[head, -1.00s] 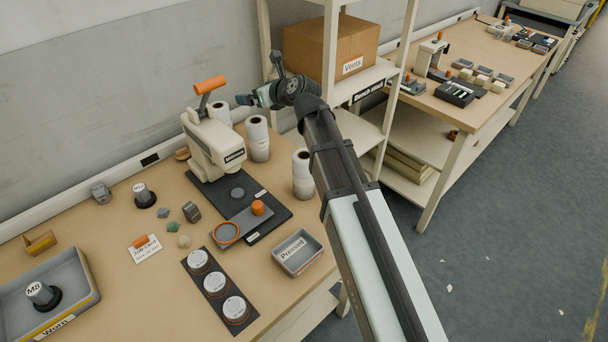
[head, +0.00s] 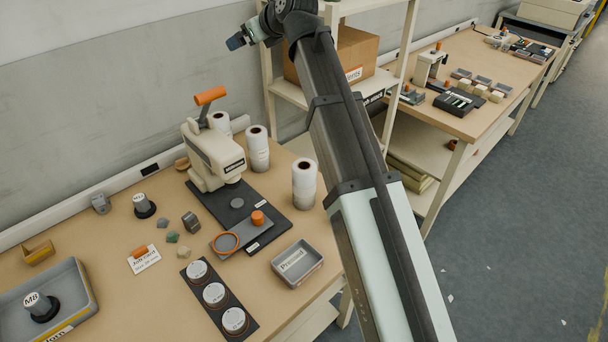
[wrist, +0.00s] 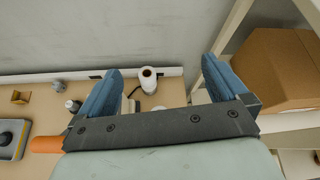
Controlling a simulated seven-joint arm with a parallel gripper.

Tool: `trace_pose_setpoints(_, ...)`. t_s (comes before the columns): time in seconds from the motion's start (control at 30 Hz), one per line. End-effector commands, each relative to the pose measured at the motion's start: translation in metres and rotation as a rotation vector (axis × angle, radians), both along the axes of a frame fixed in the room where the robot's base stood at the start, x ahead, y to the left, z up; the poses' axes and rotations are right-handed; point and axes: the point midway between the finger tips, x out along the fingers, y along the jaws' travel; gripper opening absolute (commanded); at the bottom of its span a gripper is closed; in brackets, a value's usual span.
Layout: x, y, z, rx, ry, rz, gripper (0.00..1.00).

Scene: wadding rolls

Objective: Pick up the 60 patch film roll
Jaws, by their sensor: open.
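White film rolls stand on the bench around the press in the head view: one partly hidden behind the press (head: 220,124), one right of the press (head: 257,150), and one nearer the front right (head: 304,188). They look alike, and I cannot read which is the 60 patch roll. My gripper (head: 236,41) is open and empty, high above the bench near the wall. In the wrist view, a white roll (wrist: 149,84) shows far below, between the blue fingers (wrist: 162,66). I cannot tell which roll that is.
The press (head: 212,155) with its orange handle stands among the rolls. A shelf with a cardboard box (head: 356,57) is close to my arm on the right. A grey Pressed tray (head: 298,264) and a strip of round tins (head: 215,294) lie in front.

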Motion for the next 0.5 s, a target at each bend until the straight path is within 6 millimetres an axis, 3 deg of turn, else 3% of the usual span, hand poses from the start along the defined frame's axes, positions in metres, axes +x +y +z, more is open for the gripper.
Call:
trace_pose_setpoints(0.27,-0.007,-0.011,-0.036,-0.372,-0.104,0.034,1.00)
trace_pose_setpoints(0.5,-0.020,-0.037,-0.065,-0.886,-0.200,0.097,1.00)
